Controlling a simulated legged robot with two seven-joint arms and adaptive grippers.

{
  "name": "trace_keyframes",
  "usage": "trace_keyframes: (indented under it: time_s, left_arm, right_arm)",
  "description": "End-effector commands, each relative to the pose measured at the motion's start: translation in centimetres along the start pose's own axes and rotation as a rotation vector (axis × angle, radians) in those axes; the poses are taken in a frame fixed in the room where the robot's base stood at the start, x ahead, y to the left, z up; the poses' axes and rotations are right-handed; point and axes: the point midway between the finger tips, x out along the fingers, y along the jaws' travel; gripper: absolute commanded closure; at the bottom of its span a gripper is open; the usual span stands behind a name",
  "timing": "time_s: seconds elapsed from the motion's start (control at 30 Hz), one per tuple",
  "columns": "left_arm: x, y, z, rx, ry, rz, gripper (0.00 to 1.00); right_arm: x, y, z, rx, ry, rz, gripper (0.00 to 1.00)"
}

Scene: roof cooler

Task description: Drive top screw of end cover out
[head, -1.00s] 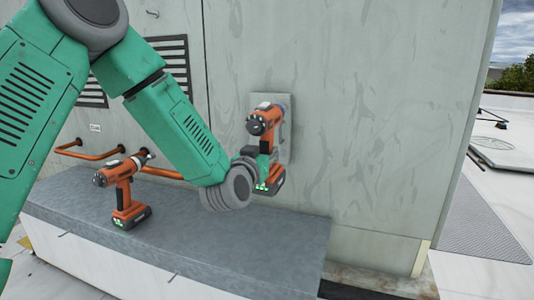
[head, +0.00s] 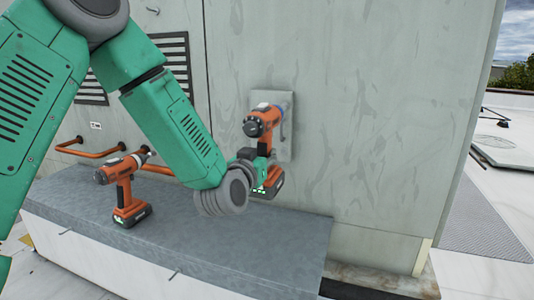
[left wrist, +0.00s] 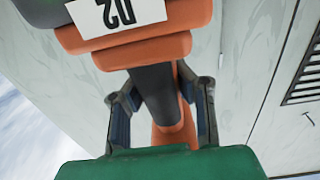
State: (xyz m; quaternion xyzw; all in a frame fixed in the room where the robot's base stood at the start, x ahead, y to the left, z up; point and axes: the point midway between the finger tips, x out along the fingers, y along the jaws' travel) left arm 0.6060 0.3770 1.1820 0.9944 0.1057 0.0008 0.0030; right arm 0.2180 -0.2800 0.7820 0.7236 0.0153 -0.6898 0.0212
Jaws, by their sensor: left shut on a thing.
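The end cover (head: 261,95) is a pale grey plate on the grey-green wall. My left gripper (head: 264,150) is shut on the grip of an orange and black power drill (head: 262,122). The drill is upright in front of the cover, its battery with green lights below my gripper. My right gripper is not in view.
A second orange drill (head: 122,185) stands on the grey ledge (head: 250,235) below the cover. Orange rails (head: 95,154) and dark vents (head: 172,62) are on the wall at left. The wall right of the cover is clear.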

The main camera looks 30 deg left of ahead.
Motion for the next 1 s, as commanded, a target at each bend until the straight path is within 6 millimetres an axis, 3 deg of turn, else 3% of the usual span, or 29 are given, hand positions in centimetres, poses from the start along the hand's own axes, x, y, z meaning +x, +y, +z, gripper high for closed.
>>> trace_keyframes:
  time_s: [1.0]
  left_arm:
    - [-4.2, 0.2, -0.5, -0.001, 0.013, 0.001, 1.00]
  right_arm:
    - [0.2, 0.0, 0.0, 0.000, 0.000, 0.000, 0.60]
